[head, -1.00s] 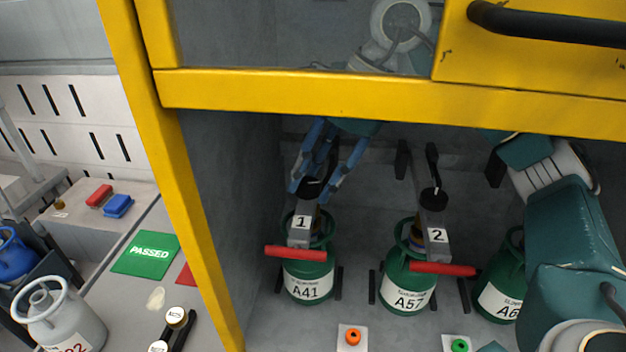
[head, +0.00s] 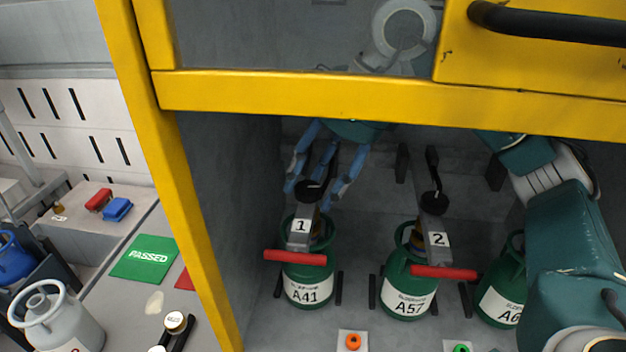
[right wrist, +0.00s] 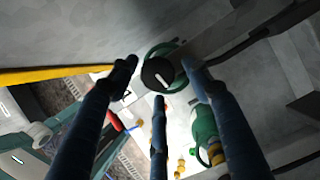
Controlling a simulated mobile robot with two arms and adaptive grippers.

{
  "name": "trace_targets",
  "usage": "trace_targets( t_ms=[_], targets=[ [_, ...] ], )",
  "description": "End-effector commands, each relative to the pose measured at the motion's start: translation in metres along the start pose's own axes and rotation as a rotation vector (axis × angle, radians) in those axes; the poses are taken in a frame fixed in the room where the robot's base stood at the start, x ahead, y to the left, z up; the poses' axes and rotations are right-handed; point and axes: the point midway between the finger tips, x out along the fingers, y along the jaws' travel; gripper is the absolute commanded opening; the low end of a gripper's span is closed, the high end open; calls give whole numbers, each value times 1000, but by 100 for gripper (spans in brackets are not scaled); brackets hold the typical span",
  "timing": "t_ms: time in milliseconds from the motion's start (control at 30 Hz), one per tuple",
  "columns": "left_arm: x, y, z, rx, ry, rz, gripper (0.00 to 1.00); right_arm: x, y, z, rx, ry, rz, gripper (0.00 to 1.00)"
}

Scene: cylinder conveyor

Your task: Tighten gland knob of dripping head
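Head 1 (head: 300,229), marked with a white "1" tag and fitted with a red bar handle, stands over green cylinder A41 (head: 305,292). Its black gland knob (head: 308,190) is on top and shows a white mark in the right wrist view (right wrist: 158,74). My right gripper (head: 317,192) is open above this knob, its blue fingers spread around it and apart from it. Head 2 (head: 437,238), with its own black knob (head: 434,202), stands over green cylinder A57 (head: 407,296). I cannot make out drips at either head. My left gripper is not in view.
A yellow frame (head: 390,102) with a window crosses above the bay; its post (head: 190,190) stands at left. A third green cylinder (head: 499,303) is partly behind my right arm. A green "PASSED" mat (head: 146,257) lies outside.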

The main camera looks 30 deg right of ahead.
Motion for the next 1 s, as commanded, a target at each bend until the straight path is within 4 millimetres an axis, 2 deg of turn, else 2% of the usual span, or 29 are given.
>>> trace_targets(
  t_ms=[333,733,1000],
  targets=[
    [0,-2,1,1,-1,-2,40,-3,1,1,-3,-2,4,53],
    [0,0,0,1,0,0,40,-63,-1,0,0,-4,2,53],
    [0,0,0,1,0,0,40,-76,-1,-1,0,-2,3,53]
  ],
)
